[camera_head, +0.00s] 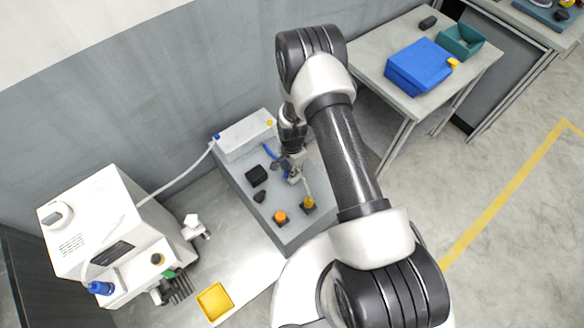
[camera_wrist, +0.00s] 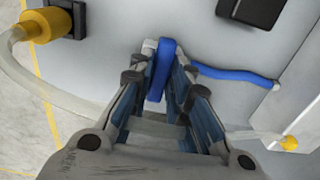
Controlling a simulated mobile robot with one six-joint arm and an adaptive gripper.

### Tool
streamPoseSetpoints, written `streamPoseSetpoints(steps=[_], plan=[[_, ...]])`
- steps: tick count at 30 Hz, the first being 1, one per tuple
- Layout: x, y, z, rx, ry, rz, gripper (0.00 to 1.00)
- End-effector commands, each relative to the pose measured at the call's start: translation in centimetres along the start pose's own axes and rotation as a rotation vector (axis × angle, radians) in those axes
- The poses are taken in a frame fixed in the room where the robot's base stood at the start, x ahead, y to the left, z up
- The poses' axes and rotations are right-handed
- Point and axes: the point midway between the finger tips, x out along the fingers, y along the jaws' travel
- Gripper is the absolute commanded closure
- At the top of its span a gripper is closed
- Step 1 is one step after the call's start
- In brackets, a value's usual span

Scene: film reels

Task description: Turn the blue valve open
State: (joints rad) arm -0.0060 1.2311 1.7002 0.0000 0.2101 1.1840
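The blue valve's handle (camera_wrist: 163,62) is a flat upright blue piece, seen between my fingertips in the wrist view. My gripper (camera_wrist: 165,50) points down at it, with one finger on each side, and appears shut on it. In the head view my gripper (camera_head: 292,166) is low over the grey bench box, and only a scrap of blue (camera_head: 286,175) shows beside it. The fingers and arm hide the valve's body and much of the handle.
A blue curved strip (camera_wrist: 235,76) lies right of the handle. A yellow plug with a pale hose (camera_wrist: 40,27) and a black block (camera_wrist: 253,10) are close by. An orange knob (camera_head: 280,216) stands nearer on the grey box (camera_head: 292,236). A white machine (camera_head: 95,225) stands left.

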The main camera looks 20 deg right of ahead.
Motion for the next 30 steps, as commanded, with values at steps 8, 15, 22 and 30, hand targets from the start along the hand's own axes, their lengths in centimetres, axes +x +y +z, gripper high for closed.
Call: streamPoseSetpoints(steps=[8,15,22,30], plan=[[-0.01,0.01,0.00,0.000,0.000,0.000,1.00],[0.00,0.01,0.00,-0.007,0.000,0.000,1.00],[0.06,0.01,0.00,-0.078,0.000,0.000,1.00],[0.08,-0.01,-0.01,-0.279,0.000,0.000,1.00]])
